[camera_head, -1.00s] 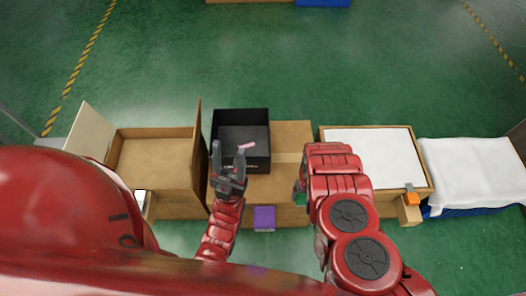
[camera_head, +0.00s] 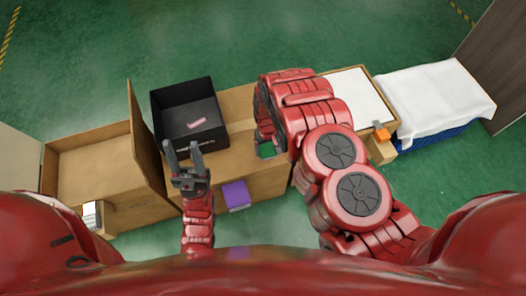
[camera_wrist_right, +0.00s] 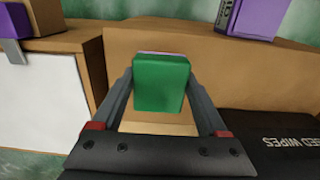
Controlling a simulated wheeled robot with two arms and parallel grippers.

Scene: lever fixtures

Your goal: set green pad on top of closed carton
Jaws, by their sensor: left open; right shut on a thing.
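The green pad (camera_wrist_right: 160,84) is a small block between the fingers of my right gripper (camera_wrist_right: 160,92), which is shut on it. In the head view the pad (camera_head: 266,150) shows partly under my right arm, over the front part of the closed carton (camera_head: 240,108). The carton is brown cardboard; a paler tape strip shows below the pad in the right wrist view. I cannot tell whether the pad touches the carton. My left gripper (camera_head: 183,152) is open and empty, in front of the black box.
A black open box (camera_head: 183,100) with a pink item (camera_head: 203,123) is at the carton's left. An open cardboard box (camera_head: 95,170) stands further left. A purple block (camera_head: 236,195) is at the carton's front. A white-topped box (camera_head: 358,95) and white cloth (camera_head: 440,95) are right.

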